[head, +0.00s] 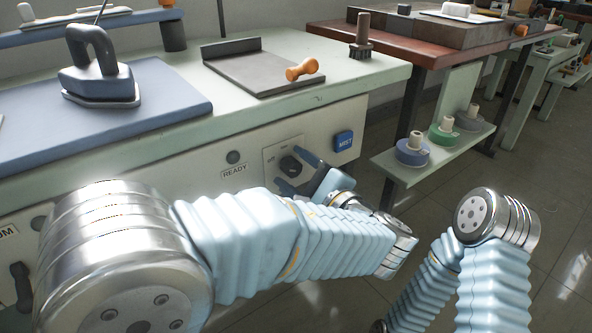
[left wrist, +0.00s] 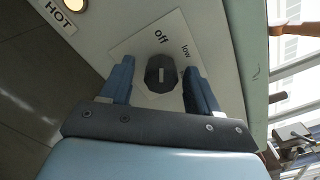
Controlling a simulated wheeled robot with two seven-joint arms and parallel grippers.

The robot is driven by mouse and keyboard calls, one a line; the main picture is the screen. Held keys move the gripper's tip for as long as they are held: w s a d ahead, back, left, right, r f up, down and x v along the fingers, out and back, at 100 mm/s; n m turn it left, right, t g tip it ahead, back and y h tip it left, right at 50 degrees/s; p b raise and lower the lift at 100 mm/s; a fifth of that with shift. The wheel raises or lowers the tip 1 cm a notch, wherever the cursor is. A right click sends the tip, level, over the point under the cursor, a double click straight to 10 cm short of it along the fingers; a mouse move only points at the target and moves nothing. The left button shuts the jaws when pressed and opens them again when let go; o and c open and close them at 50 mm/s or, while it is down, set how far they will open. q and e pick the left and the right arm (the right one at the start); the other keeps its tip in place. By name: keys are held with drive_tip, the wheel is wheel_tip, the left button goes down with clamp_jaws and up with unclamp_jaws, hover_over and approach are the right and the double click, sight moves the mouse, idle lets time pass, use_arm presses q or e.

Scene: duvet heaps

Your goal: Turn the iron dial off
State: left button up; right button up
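The iron dial (head: 291,165) is a dark knob on a pale square plate on the front panel of the ironing station. In the left wrist view the dial (left wrist: 161,74) shows a short white mark. The words "off" and "low" are printed on the plate (left wrist: 147,47) around it. My left gripper (head: 301,172) is open at the dial. In the left wrist view its two blue fingers (left wrist: 160,82) stand on either side of the dial, with gaps visible on both sides. My right gripper is out of view.
A dark iron (head: 99,75) stands on the blue pad. A blue MIST button (head: 344,140) is right of the dial, and a READY lamp (head: 233,157) is left. A lit HOT lamp (left wrist: 76,5) shows in the wrist view. A low shelf (head: 432,160) holds several spools.

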use_arm(q)
drive_tip(key=p+v, duration=0.1)
drive_tip(key=v, duration=1.2)
drive_tip(key=shift+s+d, duration=0.25)
drive_tip(key=shift+s, duration=0.05)
